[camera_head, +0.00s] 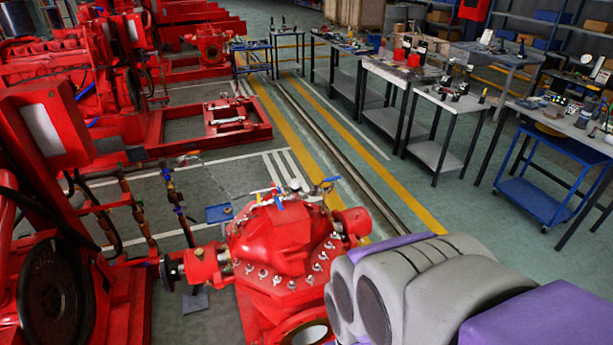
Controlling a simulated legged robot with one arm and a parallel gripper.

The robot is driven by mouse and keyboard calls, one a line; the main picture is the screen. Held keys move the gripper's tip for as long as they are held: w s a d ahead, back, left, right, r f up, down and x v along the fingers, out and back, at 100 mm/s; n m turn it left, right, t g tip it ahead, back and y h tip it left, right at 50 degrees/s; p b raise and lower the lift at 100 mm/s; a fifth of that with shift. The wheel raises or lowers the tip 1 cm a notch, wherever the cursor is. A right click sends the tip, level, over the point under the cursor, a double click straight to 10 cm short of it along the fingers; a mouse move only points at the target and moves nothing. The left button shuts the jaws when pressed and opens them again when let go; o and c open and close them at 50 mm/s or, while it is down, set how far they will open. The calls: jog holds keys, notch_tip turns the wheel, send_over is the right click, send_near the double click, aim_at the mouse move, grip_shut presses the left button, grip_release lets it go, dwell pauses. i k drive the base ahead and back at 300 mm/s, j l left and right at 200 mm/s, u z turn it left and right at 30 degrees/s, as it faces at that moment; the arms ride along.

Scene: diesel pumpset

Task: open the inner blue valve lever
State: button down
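A small blue valve lever (280,204) sits among fittings on top of the red pump casing (285,240) at the lower middle. A small red part is right beside it. A second lever-like part (329,181), dark with some blue, stands to the right above the casing. Both are small in the picture, and I cannot tell how far either is turned. My grey and purple arm links fill the lower right, right of the casing and nearer the camera. My gripper's fingers do not show.
Red machinery with a dark round wheel (56,295) stands close at the left. Upright pipes (134,212) are left of the casing. Worktables with tools (455,98) and a blue cart (541,201) line the right. Floor with yellow lines (400,198) is open between.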

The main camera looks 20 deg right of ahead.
aim_at(277, 198)
jog(key=i+l+u, duration=0.1)
jog(key=l, duration=0.7)
jog(key=l+u, duration=0.1)
jog(key=l, duration=0.7)
